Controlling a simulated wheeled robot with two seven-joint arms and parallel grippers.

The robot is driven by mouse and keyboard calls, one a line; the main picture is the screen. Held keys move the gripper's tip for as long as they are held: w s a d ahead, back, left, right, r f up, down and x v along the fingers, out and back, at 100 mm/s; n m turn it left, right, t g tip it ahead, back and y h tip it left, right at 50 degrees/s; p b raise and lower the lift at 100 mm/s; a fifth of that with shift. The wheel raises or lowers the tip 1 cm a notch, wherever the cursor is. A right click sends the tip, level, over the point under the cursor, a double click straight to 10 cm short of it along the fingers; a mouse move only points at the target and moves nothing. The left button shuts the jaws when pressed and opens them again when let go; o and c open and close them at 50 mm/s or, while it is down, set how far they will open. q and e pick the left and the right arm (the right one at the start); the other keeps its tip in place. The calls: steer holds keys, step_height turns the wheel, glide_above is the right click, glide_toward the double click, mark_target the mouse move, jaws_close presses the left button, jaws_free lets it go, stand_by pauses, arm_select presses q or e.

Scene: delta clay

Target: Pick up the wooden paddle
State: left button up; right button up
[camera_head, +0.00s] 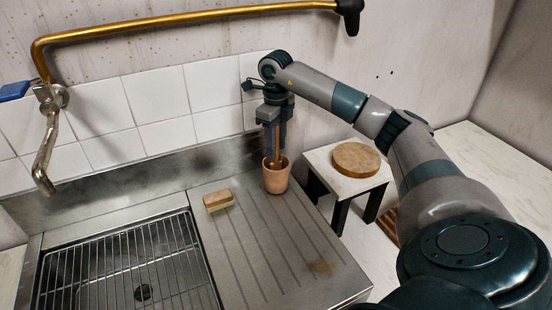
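The wooden paddle (277,148) stands upright in a terracotta pot (277,180) at the back of the steel drainboard. Only a thin strip of its handle shows above the rim; its lower part is hidden in the pot, its top by my gripper. My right gripper (277,139) points down over the pot, with its fingers on either side of the handle. I cannot tell whether they touch it. My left gripper is out of view.
A scrubbing brush (218,200) lies left of the pot on the drainboard (285,245). A sink with a wire rack (125,265) is at left. A small stool (345,185) with a round wooden board (356,159) stands at right. A brass pipe (180,18) crosses above.

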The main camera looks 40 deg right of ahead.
jaws_close()
steer(key=shift+r, duration=0.1)
